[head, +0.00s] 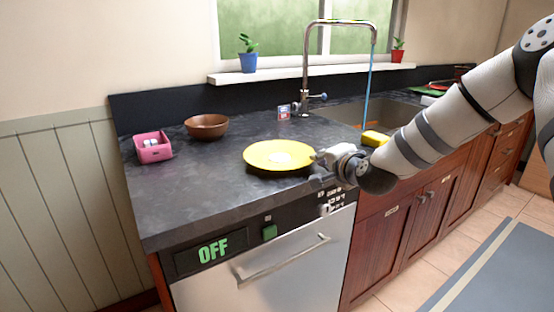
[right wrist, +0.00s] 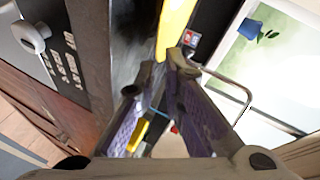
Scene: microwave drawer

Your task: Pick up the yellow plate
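The yellow plate (head: 279,155) rests on the dark countertop, near its front edge. In the right wrist view the yellow plate (right wrist: 174,28) shows edge-on just beyond the fingertips. My right gripper (head: 317,163) is at the plate's right rim, low over the counter. I cannot tell whether a finger touches the rim. My left gripper is not in view.
A brown bowl (head: 206,126) and a pink box (head: 152,147) stand left of the plate. A yellow sponge (head: 375,138) lies by the sink (head: 392,114), behind my right arm. A faucet (head: 306,70) rises behind. The dishwasher (head: 270,270) is below. The counter's front left is clear.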

